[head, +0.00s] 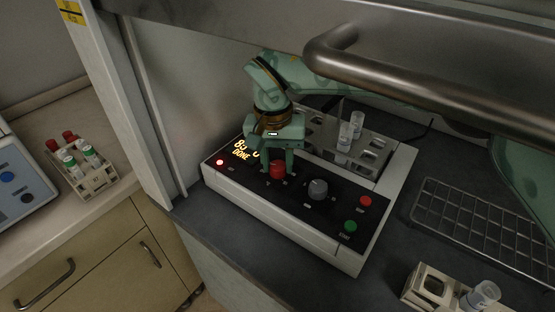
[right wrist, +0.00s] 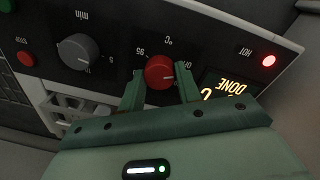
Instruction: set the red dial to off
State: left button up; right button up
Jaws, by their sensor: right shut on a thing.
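The red dial (head: 278,169) sits on the black front panel of the white spectrometer-like block (head: 290,222). It also shows in the right wrist view (right wrist: 159,71), between the printed "95" and a partly hidden "OF…" label. A pale mark on the dial points toward the label side; its exact setting is hard to tell. My right gripper (head: 278,172) reaches down over the panel, shut on the red dial with one finger on each side; the fingers also show in the wrist view (right wrist: 160,86). My left gripper is not in view.
A lit display (head: 243,150) reads "DONE", beside a glowing red HOT light (head: 220,162). A grey dial (head: 318,188), red button (head: 366,201) and green button (head: 350,226) share the panel. Vials (head: 345,137) stand behind. A metal handle (head: 420,85) crosses above; a wire rack (head: 470,215) lies right.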

jog(key=shift+w+r+n, duration=0.1)
jog(key=shift+r+n, duration=0.05)
jog(key=shift+n, duration=0.55)
jog(key=o, duration=0.8)
jog(key=shift+o, duration=0.8)
